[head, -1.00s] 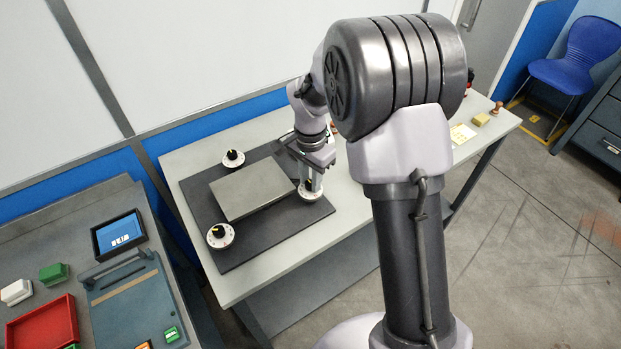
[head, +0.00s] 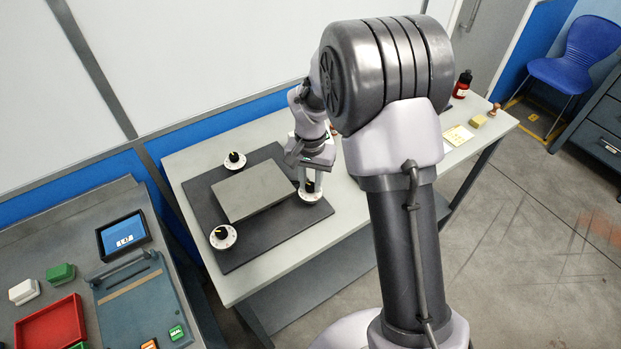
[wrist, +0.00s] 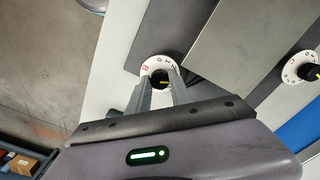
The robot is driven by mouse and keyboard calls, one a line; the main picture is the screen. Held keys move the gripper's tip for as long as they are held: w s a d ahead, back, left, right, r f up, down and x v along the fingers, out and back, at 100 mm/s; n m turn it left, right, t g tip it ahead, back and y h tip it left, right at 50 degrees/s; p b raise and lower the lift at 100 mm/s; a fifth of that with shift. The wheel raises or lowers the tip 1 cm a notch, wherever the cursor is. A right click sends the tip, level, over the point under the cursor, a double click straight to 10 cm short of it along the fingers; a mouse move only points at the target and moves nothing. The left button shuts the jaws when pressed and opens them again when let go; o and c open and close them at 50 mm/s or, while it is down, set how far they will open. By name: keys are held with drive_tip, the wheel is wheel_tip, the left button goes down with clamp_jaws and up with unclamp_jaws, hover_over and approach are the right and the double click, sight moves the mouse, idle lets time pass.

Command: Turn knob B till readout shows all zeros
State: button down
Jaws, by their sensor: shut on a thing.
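Knob B (wrist: 158,65) is a white dial marked with a red B, with a dark centre and a yellow pointer, in the wrist view. In the head view its dial (head: 310,197) sits at the plate's right corner, partly covered by my gripper. My gripper (wrist: 161,82) is shut on knob B, one finger on each side; it comes down from above in the head view (head: 310,186). The readout (head: 123,234) is a blue screen with white characters in a dark frame at left, too small to read.
Another knob marked C (wrist: 290,72) lies across the grey block (head: 257,192) from knob B. A third knob (head: 222,237) sits at the dark plate's front left. A red tray (head: 50,325) and coloured blocks lie on the left bench. A red bottle (head: 462,84) stands at the far right.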

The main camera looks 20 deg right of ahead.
sight(310, 185)
drive_tip(key=shift+n, duration=0.5)
drive_tip(key=c, duration=1.2)
unclamp_jaws()
drive_tip(key=shift+o, duration=0.2)
wheel_tip(310, 185, up, 18)
drive_tip(key=p, duration=0.5)
drive_tip(key=shift+f+p, duration=0.25)
drive_tip(key=shift+p, duration=0.05)
